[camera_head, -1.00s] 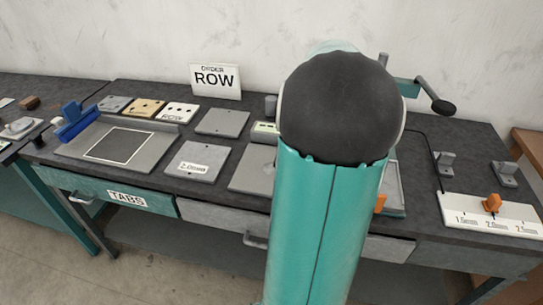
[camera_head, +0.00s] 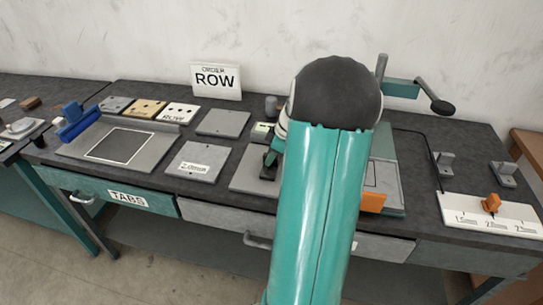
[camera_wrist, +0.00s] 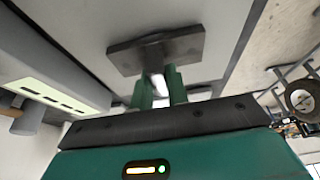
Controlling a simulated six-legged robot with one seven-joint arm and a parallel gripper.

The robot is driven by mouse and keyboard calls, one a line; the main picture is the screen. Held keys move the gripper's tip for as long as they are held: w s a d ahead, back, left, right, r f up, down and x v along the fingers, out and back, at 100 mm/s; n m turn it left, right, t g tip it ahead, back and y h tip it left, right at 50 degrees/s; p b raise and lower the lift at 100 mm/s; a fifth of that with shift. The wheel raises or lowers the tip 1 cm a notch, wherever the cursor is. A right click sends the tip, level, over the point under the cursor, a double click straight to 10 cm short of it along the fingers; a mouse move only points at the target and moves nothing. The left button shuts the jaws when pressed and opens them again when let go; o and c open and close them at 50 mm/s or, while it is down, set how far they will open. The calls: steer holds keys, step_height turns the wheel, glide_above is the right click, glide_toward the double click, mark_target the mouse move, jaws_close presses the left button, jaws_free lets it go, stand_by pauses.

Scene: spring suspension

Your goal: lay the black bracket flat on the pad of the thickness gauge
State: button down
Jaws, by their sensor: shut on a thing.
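My gripper (camera_head: 271,160) reaches down on the left side of my arm. Its green fingers (camera_wrist: 160,85) are shut on the black bracket (camera_wrist: 155,52), whose wide flat plate lies beyond the fingertips. The bracket also shows as a small dark shape (camera_head: 267,173) in the head view, over a grey plate (camera_head: 243,180) that looks like the gauge's pad. I cannot tell whether the bracket touches it. A pale display panel (camera_head: 261,129) stands behind the plate, and a similar slotted panel (camera_wrist: 57,92) shows at left in the wrist view. My arm hides part of this area.
A grey plate labelled 2.0 mm (camera_head: 197,162) lies to the left, with a bare plate (camera_head: 222,122) behind it. A blue-handled fixture (camera_head: 160,150) is farther left.

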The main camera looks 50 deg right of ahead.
steer(key=shift+f, duration=0.1)
steer(key=c, duration=1.4)
jaws_free()
steer(key=shift+o, duration=0.2)
steer(key=v, duration=1.2)
steer(key=w+a+r+m+h, duration=0.1)
steer(key=w+a+r, duration=0.2)
steer(key=a, duration=0.9)
steer(key=w+a+r+m+h, duration=0.1)
steer(key=w+a+r, duration=0.15)
steer(key=a, duration=1.05)
steer(key=s+a+m, duration=0.1)
steer(key=s+a, duration=0.3)
steer(key=a, duration=0.5)
steer(key=s+a+m+t, duration=0.1)
steer(key=s+a, duration=0.4)
steer(key=a, duration=0.4)
steer(key=shift+f+m+t, duration=0.25)
steer(key=shift+m+t, duration=0.05)
